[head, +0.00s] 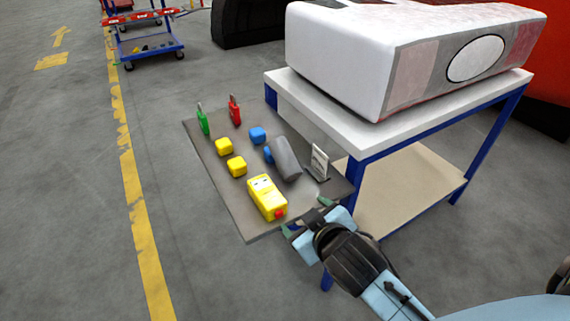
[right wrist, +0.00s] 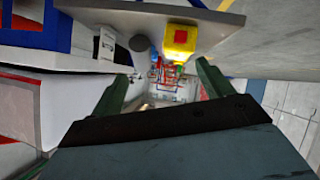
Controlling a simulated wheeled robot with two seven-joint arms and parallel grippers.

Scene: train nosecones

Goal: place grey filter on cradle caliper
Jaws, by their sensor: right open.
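The grey filter (head: 286,160) is a dark grey cylinder lying tilted on a grey tray (head: 222,197), with a blue part at its left side. To its right stands a pale, flat upright piece on a dark base, which looks like the cradle caliper (head: 319,163). In the right wrist view the filter (right wrist: 139,43) and the pale piece (right wrist: 107,44) show small near the top. My right gripper (head: 307,216) is open and empty at the tray's near right edge, apart from both. It also shows in the right wrist view (right wrist: 160,82). My left gripper is out of view.
A yellow device (head: 266,197) with a red tip lies near my right gripper. Yellow blocks (head: 236,166), a blue block (head: 257,135), and green (head: 203,121) and red (head: 235,110) items share the tray. A blue-framed table (head: 400,135) bearing a white nosecone (head: 395,65) stands right.

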